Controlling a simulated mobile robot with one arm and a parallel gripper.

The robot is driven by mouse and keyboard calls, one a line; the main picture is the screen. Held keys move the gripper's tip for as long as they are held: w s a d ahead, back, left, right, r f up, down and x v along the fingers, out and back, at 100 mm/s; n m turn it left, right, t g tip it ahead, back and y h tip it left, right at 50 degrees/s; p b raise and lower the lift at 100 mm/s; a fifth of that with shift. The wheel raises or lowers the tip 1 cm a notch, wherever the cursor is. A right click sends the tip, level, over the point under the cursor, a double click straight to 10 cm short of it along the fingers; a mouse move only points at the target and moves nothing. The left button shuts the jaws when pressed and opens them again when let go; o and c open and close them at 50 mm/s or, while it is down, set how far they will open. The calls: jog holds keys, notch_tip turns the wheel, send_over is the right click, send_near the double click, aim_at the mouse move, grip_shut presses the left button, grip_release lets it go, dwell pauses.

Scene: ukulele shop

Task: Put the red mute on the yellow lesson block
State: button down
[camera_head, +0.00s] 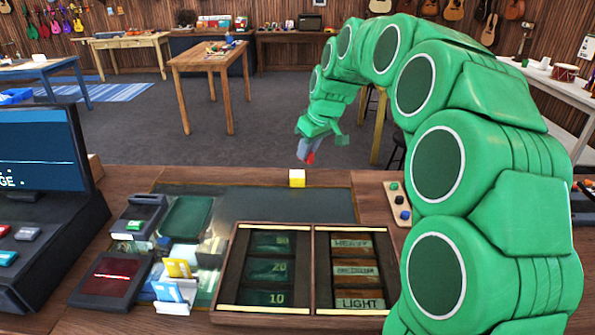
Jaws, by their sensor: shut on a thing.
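The yellow lesson block (297,178) is a small cube with a pale top, standing near the far edge of the dark mat. My gripper (311,155) hangs above and slightly beyond the block at the end of my green arm. It is shut on the red mute (310,158), of which only a small red part shows at the fingertips. The mute is apart from the block, a little up and to the right of it in the picture. The gripper's fingers partly hide the mute.
The dark mat (280,204) is mostly clear around the block. A wooden tray with labelled compartments (313,270) stands in front. Card holders (176,270), a green tray (185,217) and a monitor (40,150) are at the left. A strip with coloured knobs (396,201) lies at the right.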

jog(key=w+a+f, duration=0.1)
jog(key=w+f, duration=0.2)
jog(key=w, duration=0.1)
jog(key=w+a+f, duration=0.1)
jog(key=w+f, duration=0.2)
jog(key=w, duration=0.1)
jog(key=w+f, duration=0.3)
jog(key=w, duration=0.1)
jog(key=shift+w+a+f, duration=0.1)
jog(key=shift+w+a, duration=0.3)
jog(key=shift+w+f, duration=0.3)
jog(key=shift+f, duration=1.55)
jog(key=c, duration=1)
grip_release()
jog(key=shift+f, duration=0.1)
